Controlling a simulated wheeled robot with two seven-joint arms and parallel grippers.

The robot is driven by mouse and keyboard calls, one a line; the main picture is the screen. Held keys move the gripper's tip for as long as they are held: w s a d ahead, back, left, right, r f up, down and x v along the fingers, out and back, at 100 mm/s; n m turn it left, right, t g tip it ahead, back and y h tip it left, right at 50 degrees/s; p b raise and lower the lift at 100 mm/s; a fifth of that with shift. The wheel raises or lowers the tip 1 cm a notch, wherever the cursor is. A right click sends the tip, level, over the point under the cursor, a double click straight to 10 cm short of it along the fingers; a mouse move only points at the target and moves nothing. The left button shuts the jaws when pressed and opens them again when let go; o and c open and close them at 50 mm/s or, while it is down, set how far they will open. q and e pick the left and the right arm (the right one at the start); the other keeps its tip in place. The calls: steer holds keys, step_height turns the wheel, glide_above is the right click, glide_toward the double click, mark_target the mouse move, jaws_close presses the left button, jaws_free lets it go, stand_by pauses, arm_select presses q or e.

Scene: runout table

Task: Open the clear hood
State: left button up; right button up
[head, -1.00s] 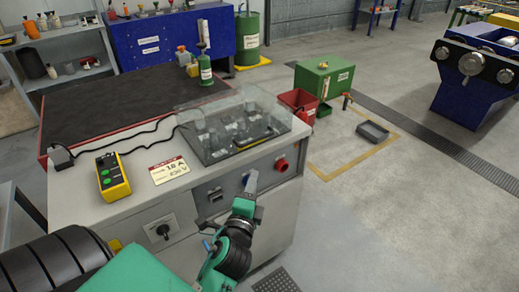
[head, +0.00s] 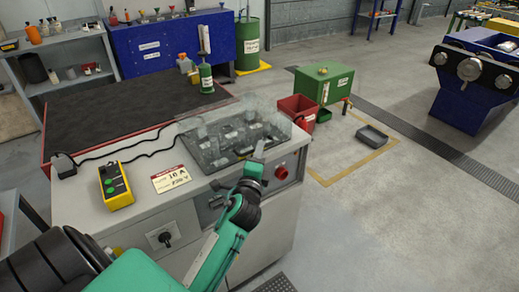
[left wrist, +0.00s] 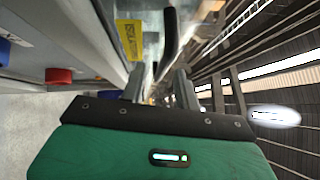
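The clear hood (head: 205,128) is a see-through box over dark fittings on top of the grey cabinet (head: 130,215). It looks down over them. My right gripper is out of view.
A yellow pendant box (head: 115,186) with green buttons and a label card (head: 170,179) lie left of the hood. A red knob (head: 281,172) and a black rotary switch (head: 164,239) are on the cabinet front. A green bottle (head: 206,78) stands behind.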

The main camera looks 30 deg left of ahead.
arm_select(q)
steer(key=shift+w+a, duration=0.2)
steer(key=shift+w, duration=0.3)
jaws_close()
steer(key=shift+r, duration=0.15)
